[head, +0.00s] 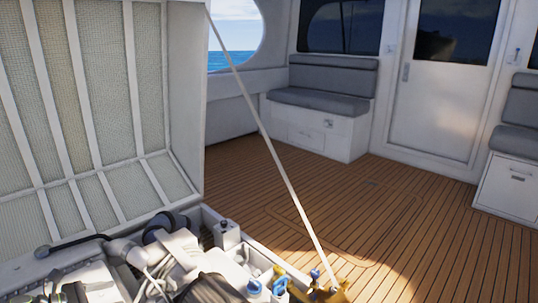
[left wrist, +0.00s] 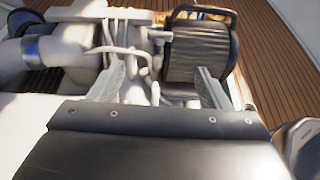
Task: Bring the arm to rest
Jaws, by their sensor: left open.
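My left gripper (left wrist: 160,80) shows in the left wrist view, with its two grey fingers wide apart. It is open, and I see nothing held between the fingers. It points at the engine (left wrist: 125,50), which has pale pipes and a dark ribbed cylinder (left wrist: 195,52) ahead of the right finger. I cannot tell whether the fingers touch any engine part. In the head view neither gripper shows. The engine (head: 150,262) lies at the lower left there, below the raised hatch lid (head: 95,110).
A thin pale strut (head: 268,140) runs diagonally from the lid to the hatch's right side. Blue-capped parts (head: 280,284) and a yellow part (head: 338,294) sit near its foot. The plank deck (head: 400,225) is clear. A grey bench (head: 318,88) and a door (head: 440,90) stand behind.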

